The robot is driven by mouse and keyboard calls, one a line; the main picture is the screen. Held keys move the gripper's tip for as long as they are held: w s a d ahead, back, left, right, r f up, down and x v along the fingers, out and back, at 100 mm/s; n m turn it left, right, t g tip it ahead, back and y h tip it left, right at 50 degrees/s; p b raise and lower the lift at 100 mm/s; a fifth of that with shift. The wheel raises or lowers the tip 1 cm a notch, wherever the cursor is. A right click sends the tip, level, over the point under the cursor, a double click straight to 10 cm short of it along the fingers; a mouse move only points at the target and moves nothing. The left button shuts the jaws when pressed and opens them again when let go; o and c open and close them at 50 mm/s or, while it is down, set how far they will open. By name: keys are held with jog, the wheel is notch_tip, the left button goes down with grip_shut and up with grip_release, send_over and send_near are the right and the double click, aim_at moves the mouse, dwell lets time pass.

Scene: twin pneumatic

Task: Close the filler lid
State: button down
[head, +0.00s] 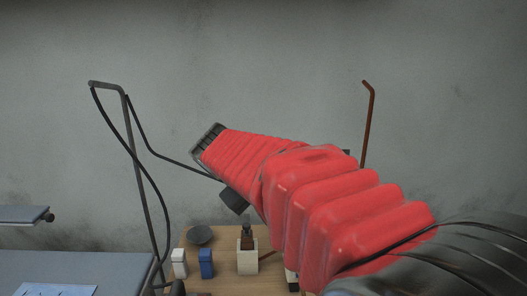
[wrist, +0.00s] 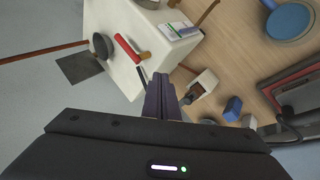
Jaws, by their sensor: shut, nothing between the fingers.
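I cannot tell for sure which part is the filler lid. In the wrist view a white boxy body (wrist: 124,72) stands at upper left, with a dark round piece (wrist: 100,45) at its left edge and a red cylinder (wrist: 127,48) on it. The round piece could be a lid, but its hinge is not clear.
On the wooden table (head: 222,284) stand a white block (head: 178,264), a blue block (head: 206,263), a cream box with a dark top (head: 247,262) and a grey disc (head: 199,235). A blue round piece (wrist: 290,20) and a red-edged frame (wrist: 290,83) show in the wrist view.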

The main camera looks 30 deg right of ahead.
jog(key=w+d+r+g+h, duration=0.1)
jog(key=w+d+g+h, duration=0.3)
jog(key=w+d+h, duration=0.6)
jog(key=w+d, duration=1)
jog(key=d, duration=0.3)
jog(key=shift+w+d+r+m+h, duration=0.2)
jog(key=shift+w+d+m+h, duration=0.1)
jog(key=shift+m, duration=0.1)
jog(key=s+d, duration=0.4)
jog(key=d, duration=0.4)
jog(key=shift+s, duration=0.35)
jog(key=shift+a, duration=0.15)
